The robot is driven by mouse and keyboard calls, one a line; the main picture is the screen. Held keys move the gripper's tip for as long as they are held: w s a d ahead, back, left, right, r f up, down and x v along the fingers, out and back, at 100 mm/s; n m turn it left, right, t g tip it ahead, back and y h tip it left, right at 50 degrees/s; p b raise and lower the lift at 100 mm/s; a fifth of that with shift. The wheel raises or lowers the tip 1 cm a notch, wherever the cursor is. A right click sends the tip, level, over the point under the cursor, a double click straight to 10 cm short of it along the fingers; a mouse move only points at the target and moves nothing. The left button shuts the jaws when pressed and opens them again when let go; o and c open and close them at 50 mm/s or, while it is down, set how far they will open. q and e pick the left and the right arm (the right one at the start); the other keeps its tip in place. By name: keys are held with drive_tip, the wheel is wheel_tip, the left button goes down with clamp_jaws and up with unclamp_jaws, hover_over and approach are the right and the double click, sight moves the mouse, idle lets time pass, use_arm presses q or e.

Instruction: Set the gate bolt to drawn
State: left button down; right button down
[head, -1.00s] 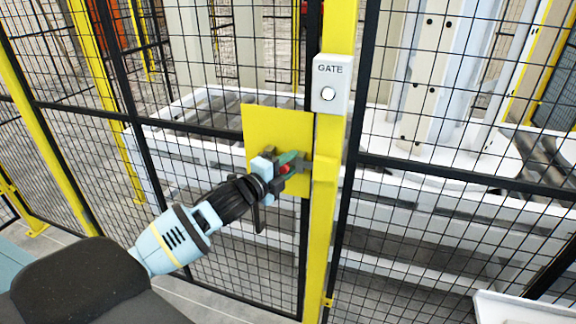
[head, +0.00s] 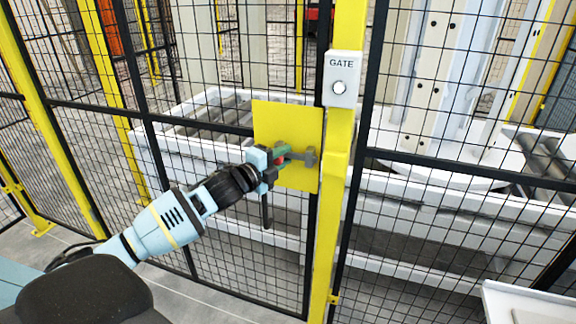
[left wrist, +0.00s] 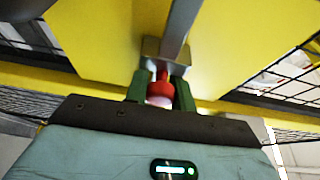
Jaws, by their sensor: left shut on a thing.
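The gate bolt is a grey bar (head: 298,156) on a yellow plate (head: 287,118) at the gate's edge, beside the yellow post (head: 335,190). Its red knob (head: 281,160) is partly hidden by my left gripper (head: 279,157). In the left wrist view the green fingers stand on both sides of the red knob (left wrist: 160,90), shut on it. The grey bar (left wrist: 178,28) runs upward there from a grey block. A grey block (head: 312,157) is at the bar's right end, near the post; whether the bar enters the post is unclear. My right gripper is not in view.
A white GATE box (head: 341,79) with a round light is on the post above the bolt. Black mesh panels (head: 440,220) stand on both sides. White conveyor frames (head: 410,180) are behind the mesh. A dark handle (head: 265,211) hangs below my gripper.

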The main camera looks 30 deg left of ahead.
use_arm(q)
drive_tip(key=shift+s+a, duration=0.1)
drive_tip(key=shift+a, duration=0.25)
drive_tip(key=shift+w, duration=0.2)
drive_tip(key=c, duration=1.5)
unclamp_jaws()
drive_tip(key=shift+a, duration=0.1)
drive_tip(key=shift+c, duration=0.2)
drive_tip(key=o, duration=0.4)
drive_tip(key=shift+s+a, duration=0.1)
drive_tip(key=shift+c, duration=0.2)
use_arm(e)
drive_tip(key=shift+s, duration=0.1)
use_arm(q)
drive_tip(key=shift+s, duration=0.15)
drive_tip(key=s+a, duration=0.1)
drive_tip(key=s, duration=0.6)
drive_tip(key=shift+s, duration=0.2)
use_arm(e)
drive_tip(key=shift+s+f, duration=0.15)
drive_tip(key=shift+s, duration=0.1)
